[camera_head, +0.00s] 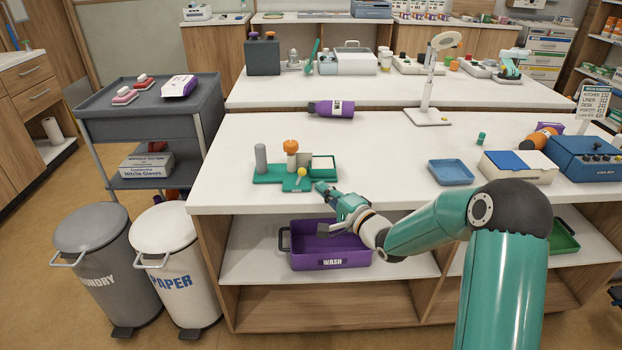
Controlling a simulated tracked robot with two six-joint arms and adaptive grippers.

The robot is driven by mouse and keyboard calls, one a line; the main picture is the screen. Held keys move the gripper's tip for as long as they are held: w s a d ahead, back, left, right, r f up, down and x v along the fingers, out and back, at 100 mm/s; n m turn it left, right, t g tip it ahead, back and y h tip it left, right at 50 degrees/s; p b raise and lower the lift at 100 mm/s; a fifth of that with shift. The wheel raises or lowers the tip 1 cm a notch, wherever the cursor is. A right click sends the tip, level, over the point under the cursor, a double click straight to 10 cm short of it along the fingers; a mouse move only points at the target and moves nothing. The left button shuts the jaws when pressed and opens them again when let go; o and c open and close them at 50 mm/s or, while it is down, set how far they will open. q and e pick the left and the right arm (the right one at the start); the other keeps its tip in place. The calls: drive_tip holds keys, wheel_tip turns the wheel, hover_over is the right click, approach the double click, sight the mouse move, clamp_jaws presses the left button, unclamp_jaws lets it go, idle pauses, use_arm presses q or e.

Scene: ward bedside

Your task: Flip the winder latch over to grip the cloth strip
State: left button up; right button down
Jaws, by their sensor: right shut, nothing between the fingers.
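The winder is a green base (265,180) near the front left edge of the white table. It carries a grey upright post (260,158), an orange-topped post (291,150) and a small lever with a yellow knob (301,172), which looks like the latch. A white panel (322,165) in a green frame sits at its right end; whether this is the cloth strip I cannot tell. My right gripper (321,187) is shut and empty at the table's front edge, just right of and in front of the yellow knob. My left gripper is out of view.
A purple bottle (332,108) lies behind the winder. A blue tray (450,172), a lamp (428,115) and a blue box (585,158) stand to the right. A purple wash bin (330,262) sits on the shelf below. The tabletop between winder and blue tray is clear.

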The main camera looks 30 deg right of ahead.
sight(305, 174)
drive_tip(key=w, duration=0.5)
drive_tip(key=shift+w+a, duration=0.15)
drive_tip(key=shift+w, duration=0.05)
use_arm(q)
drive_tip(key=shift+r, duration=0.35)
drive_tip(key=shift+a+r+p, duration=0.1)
drive_tip(key=shift+p, duration=0.2)
